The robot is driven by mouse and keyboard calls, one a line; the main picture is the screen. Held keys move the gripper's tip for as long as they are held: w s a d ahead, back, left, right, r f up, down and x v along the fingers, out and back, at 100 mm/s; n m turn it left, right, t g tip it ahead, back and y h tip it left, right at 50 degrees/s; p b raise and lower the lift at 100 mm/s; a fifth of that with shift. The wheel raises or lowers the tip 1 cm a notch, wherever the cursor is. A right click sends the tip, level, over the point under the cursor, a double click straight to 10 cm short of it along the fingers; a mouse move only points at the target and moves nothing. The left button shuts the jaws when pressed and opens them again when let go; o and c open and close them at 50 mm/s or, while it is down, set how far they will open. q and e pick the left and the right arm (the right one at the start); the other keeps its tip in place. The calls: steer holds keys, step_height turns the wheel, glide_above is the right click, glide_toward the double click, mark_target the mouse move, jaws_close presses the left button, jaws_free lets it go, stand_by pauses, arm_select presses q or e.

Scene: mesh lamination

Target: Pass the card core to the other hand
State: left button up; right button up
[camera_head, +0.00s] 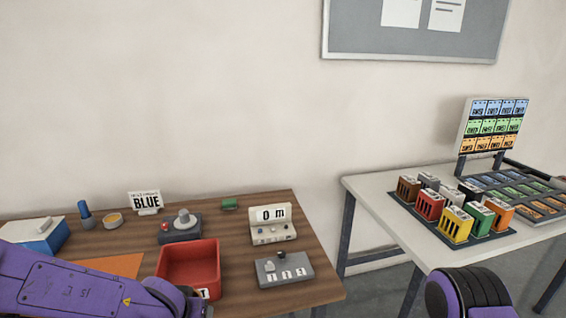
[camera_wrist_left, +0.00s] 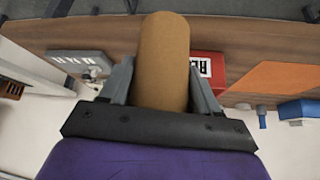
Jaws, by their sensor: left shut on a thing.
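The card core (camera_wrist_left: 163,45) is a plain brown cylinder in the left wrist view. My left gripper (camera_wrist_left: 161,82) is shut on it, with one grey finger pressed to each side. The core's far end sticks out beyond the fingers, over the wooden table. In the head view only my purple left arm shows at the lower left; its gripper and the core are out of frame there. A purple part of my right arm shows at the bottom right, but my right gripper is in neither view.
A white table (camera_head: 375,190) at right holds coloured boxes (camera_head: 456,226) and a card rack (camera_head: 492,127).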

arm_select(q)
step_height(320, 180, down, 4)
steer(key=shift+r+b, duration=0.25)
steer(key=shift+b, duration=0.65)
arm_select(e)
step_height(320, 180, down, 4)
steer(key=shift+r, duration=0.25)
arm_select(q)
steer(key=shift+d+r, duration=0.1)
